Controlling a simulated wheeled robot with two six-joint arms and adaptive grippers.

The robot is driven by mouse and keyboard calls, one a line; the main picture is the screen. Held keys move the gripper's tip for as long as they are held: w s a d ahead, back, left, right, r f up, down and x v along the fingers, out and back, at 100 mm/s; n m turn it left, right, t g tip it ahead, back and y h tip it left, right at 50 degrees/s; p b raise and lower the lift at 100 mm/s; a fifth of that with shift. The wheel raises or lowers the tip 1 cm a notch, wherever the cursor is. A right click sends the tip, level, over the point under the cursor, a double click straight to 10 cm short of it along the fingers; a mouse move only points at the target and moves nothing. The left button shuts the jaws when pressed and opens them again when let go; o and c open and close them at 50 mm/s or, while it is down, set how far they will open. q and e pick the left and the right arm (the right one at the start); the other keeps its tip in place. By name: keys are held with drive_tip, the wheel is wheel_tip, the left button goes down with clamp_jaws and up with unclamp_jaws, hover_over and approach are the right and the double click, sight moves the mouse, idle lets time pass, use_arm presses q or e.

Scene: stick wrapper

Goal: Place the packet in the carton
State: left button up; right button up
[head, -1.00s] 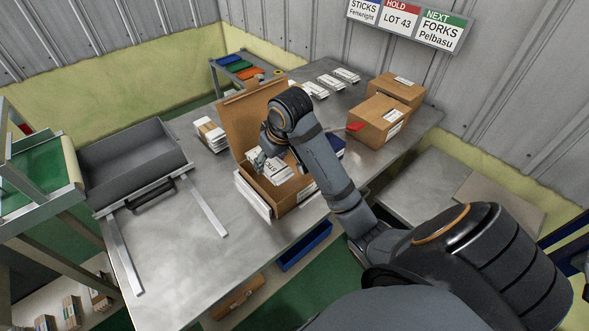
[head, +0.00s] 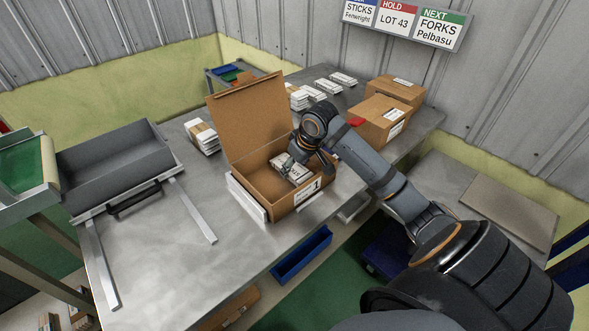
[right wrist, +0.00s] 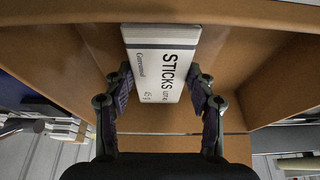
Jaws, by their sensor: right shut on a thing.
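The carton (head: 262,188) is an open brown cardboard box on the metal table, its lid (head: 255,115) raised at the back and a label on its front. The packet (head: 296,172) is white with "STICKS" printed on it; it also shows in the right wrist view (right wrist: 160,50). My right gripper (right wrist: 160,74) is shut on the packet, one finger on each long side. In the head view the right gripper (head: 291,160) is over the carton's opening, and the packet is within its walls. I cannot tell whether it touches the bottom. My left gripper is out of view.
White packets (head: 203,137) stand behind the carton to the left, with more (head: 313,92) along the back. Closed brown boxes (head: 378,118) stand at the right. A grey tray (head: 115,165) is at the left. The table between tray and carton is mostly clear.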

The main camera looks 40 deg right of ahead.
drive_tip(key=shift+f, duration=0.55)
drive_tip(key=o, duration=1.1)
drive_tip(key=shift+o, duration=0.2)
drive_tip(key=p+v, duration=0.1)
drive_tip(key=v, duration=0.8)
drive_tip(key=shift+r+p, duration=0.2)
drive_tip(key=shift+p, duration=0.1)
drive_tip(key=shift+s+d+r, duration=0.1)
drive_tip(key=shift+s+r, duration=0.05)
drive_tip(key=shift+r, duration=0.2)
drive_tip(key=shift+v, duration=1)
